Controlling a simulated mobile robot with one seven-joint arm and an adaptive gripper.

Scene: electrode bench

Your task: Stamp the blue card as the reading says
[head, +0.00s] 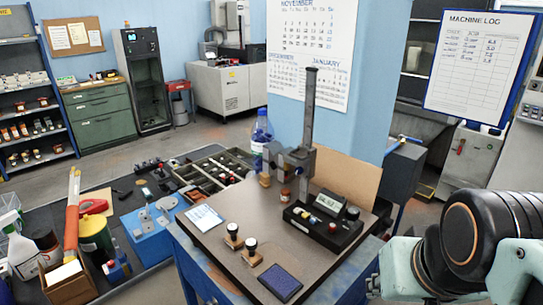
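A small brown-topped bench (215,265) stands in the middle of the head view. A pale card with a bluish tint (204,217) lies flat at its left. Two stamps, a rear one (233,238) and a front one (251,256), stand upright with round knobs and wooden bases. A dark blue rectangular pad (281,282) lies at the front edge; it looks like an ink pad. A black meter box (322,228) with a small display (328,202) stands at the right; its reading is too small to read. My arm shows at lower right; my gripper is not visible.
A tall measuring stand (309,120) rises at the bench's back. A small amber jar (285,194) and a wooden-based piece (265,180) stand nearby. A blue-capped bottle (262,130) is behind. The bench top between card and meter is mostly clear. A cluttered dark table adjoins left.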

